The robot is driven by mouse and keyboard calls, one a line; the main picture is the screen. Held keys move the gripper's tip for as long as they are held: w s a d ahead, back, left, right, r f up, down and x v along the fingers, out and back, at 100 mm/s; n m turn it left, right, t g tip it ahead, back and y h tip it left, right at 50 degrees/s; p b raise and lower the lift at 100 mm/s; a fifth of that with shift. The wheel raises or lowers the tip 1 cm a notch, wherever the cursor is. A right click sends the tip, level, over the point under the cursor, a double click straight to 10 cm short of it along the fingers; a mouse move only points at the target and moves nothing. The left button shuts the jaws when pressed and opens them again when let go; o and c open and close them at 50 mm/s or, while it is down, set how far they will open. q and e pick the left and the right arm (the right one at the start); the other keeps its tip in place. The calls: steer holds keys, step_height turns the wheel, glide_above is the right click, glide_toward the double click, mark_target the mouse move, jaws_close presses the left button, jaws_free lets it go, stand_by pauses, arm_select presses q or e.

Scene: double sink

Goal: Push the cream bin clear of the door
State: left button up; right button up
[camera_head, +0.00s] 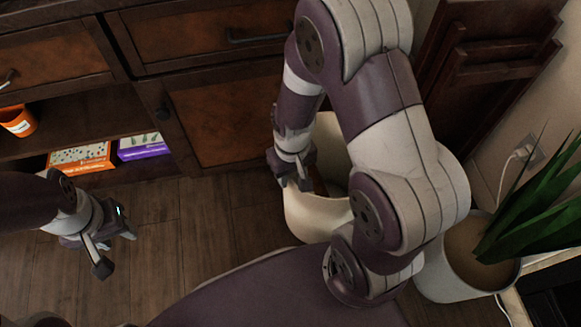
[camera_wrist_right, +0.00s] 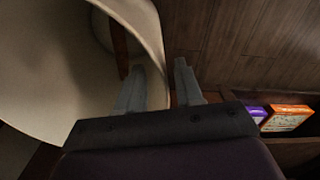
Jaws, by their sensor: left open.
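The cream bin (camera_head: 312,217) stands upright on the floor, partly hidden behind my right arm. It is in front of the right side of a brown cabinet door (camera_head: 225,120), which looks closed. My right gripper (camera_head: 296,184) is at the bin's left rim, fingers pointing down. In the right wrist view, the fingers (camera_wrist_right: 160,85) are apart, one over the bin (camera_wrist_right: 50,70) and the other over the floor, with the rim edge between them. I cannot tell whether they touch it. My left gripper (camera_head: 116,250) is open and empty above the floor at the left.
A potted plant (camera_head: 455,285) stands right of the bin. An open shelf at left holds an orange cup (camera_head: 18,120), an orange box (camera_head: 80,157) and a purple box (camera_head: 143,146). The wooden floor (camera_head: 185,245) between my grippers is clear.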

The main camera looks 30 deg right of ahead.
arm_select(q)
steer(key=shift+f+b, duration=0.9)
steer(key=shift+f, duration=0.5)
arm_select(e)
steer(key=shift+f, duration=1.95)
jaws_close()
